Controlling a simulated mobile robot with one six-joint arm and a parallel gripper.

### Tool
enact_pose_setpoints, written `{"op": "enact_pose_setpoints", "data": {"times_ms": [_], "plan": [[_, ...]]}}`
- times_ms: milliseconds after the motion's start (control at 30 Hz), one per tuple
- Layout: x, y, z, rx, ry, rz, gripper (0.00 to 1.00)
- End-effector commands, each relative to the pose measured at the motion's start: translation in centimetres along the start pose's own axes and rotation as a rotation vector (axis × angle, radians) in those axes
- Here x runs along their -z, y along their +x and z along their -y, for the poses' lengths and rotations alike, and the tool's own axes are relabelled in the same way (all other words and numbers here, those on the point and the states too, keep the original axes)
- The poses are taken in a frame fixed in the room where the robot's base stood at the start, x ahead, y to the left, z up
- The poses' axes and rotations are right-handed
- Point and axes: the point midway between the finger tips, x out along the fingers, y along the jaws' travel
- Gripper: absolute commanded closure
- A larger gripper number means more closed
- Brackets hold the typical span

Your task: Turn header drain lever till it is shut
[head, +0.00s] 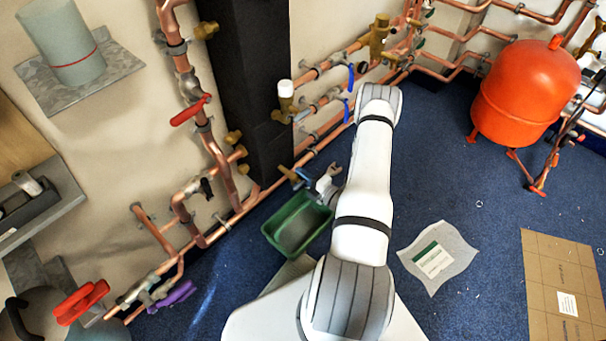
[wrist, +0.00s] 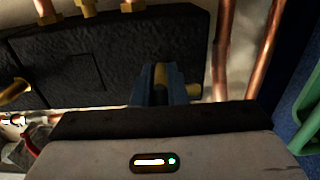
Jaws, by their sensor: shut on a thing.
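A small brass drain valve (head: 287,172) with a blue lever (head: 303,175) sits low by the foot of the black header (head: 243,75), above a green tray. My gripper (head: 319,184) is at this lever and shut on it. In the wrist view, my gripper (wrist: 164,84) shows as dark bluish shapes in front of the black insulated header (wrist: 110,55). Brass (wrist: 191,78) shows just behind and right of them. The lever cannot be told apart from the fingers there, and its exact angle to the valve is unclear.
The green tray (head: 270,229) stands on the blue floor under the drain. Copper pipes (head: 222,160) run close beside it, also in the wrist view (wrist: 222,50). Other levers, red (head: 190,111) and blue (head: 350,77), are nearby.

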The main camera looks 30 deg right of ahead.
Motion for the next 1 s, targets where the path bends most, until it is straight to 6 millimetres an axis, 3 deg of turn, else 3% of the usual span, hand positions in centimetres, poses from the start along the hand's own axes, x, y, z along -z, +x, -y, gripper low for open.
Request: {"op": "enact_pose_setpoints", "data": {"times_ms": [633, 667, 700, 900, 1000], "plan": [[-0.06, -0.05, 0.32, 0.004, 0.054, 0.003, 1.00], [-0.05, -0.05, 0.32, 0.004, 0.054, 0.003, 0.85], [-0.05, -0.05, 0.31, 0.003, 0.053, 0.003, 0.82], [-0.01, -0.01, 0.23, 0.002, 0.052, 0.002, 0.66], [0.00, 0.00, 0.20, 0.001, 0.052, 0.001, 0.66]]}}
